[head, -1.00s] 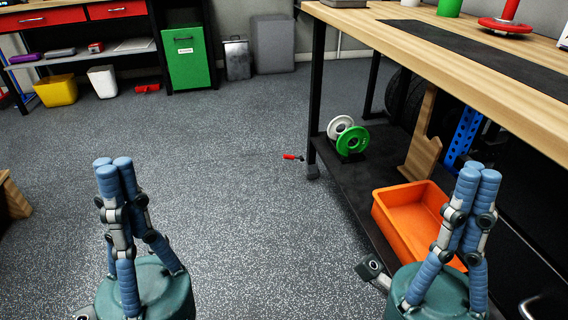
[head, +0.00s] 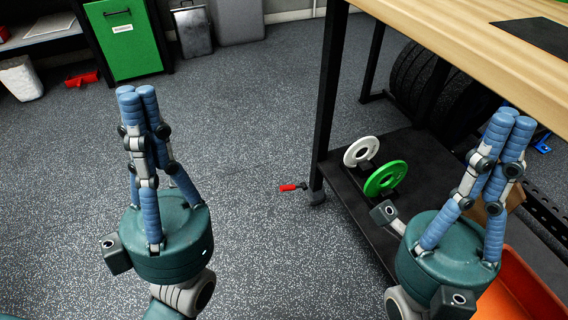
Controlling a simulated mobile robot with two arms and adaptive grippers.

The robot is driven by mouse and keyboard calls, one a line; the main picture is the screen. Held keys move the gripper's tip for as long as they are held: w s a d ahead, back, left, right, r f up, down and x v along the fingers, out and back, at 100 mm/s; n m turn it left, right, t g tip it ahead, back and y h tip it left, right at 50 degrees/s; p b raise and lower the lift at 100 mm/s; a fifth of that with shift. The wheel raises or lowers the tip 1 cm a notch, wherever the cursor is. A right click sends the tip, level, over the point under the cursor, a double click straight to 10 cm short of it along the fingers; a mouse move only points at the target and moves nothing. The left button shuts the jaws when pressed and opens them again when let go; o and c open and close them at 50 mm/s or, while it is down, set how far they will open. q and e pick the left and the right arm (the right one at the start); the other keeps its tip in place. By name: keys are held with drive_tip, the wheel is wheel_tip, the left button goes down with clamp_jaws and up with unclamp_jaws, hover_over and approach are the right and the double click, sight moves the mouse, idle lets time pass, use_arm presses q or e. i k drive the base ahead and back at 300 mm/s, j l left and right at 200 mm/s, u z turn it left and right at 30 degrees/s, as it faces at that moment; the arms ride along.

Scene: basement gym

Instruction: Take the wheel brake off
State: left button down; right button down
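A small red lever (head: 289,187), which looks like the wheel brake, sticks out to the left at floor level. Its dark inner end meets the grey caster wheel (head: 316,197) at the foot of the workbench's black leg. My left gripper (head: 137,93) points up at the left, well apart from the lever, with its blue fingers bunched together and nothing between them. My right gripper (head: 511,116) is at the right in front of the bench's lower shelf, also with bunched fingers and empty. Neither gripper touches the lever or the caster.
The workbench (head: 455,40) has a low black shelf (head: 345,190) with a white plate (head: 361,151), a green plate (head: 385,179) and an orange bin (head: 512,283). A green cabinet (head: 125,45) stands at the back left. The floor left of the lever is clear.

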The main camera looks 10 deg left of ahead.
sight(289, 187)
drive_tip(key=i+j+z, duration=0.25)
drive_tip(key=i+j, duration=0.65)
